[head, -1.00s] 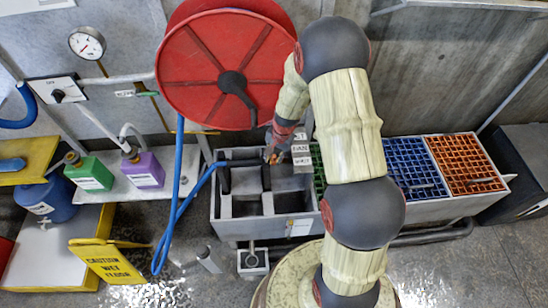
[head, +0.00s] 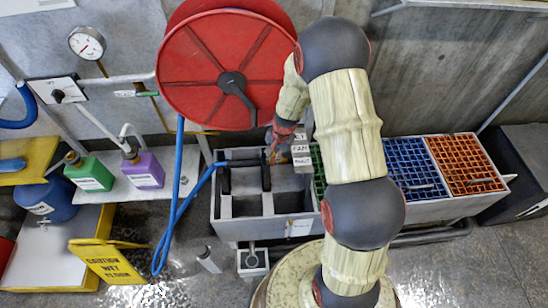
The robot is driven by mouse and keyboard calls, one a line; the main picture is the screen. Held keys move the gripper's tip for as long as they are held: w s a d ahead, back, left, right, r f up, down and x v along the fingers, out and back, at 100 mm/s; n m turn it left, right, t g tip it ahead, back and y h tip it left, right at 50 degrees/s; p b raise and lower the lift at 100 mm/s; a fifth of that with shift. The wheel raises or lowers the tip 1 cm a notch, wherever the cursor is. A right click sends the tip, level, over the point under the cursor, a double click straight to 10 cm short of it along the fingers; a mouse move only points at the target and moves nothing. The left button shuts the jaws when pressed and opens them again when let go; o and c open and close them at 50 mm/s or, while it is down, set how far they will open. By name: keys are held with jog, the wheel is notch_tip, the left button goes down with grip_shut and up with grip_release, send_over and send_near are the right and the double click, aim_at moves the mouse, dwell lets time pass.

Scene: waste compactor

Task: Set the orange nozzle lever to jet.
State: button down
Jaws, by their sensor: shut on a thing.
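The orange nozzle lever (head: 269,156) is a small orange patch under my gripper (head: 275,150), above the back of the grey sink unit. My gripper is shut on it, though the arm and fingers cover most of the lever. Its exact angle cannot be read. Beside it on the right is a stack of small label plates (head: 301,155); the middle one reads FAN, and the top one is partly hidden by my arm. A blue hose (head: 203,180) runs to the sink unit from the left.
A large red hose reel (head: 205,75) hangs behind my gripper. Green and purple bottles (head: 143,170) stand on a shelf at left, above a yellow wet-floor sign (head: 105,260). Blue and orange crates (head: 465,165) sit at right.

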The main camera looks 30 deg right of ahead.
jog(key=shift+r+p, duration=0.1)
jog(key=shift+p, duration=0.2)
jog(key=shift+w+r+g+p, duration=0.2)
jog(key=shift+g+p, duration=0.1)
jog(key=shift+p, duration=0.75)
jog(key=shift+w+d+f+g+p, duration=0.1)
jog(key=shift+g+p, duration=0.2)
jog(key=shift+p, duration=0.35)
jog(key=shift+y, duration=0.3)
jog(key=shift+f, duration=0.1)
jog(key=c, duration=2)
grip_release()
jog(key=shift+o, duration=0.6)
notch_tip(320, 180, up, 12)
jog(key=d, duration=0.1)
jog(key=shift+d, duration=0.4)
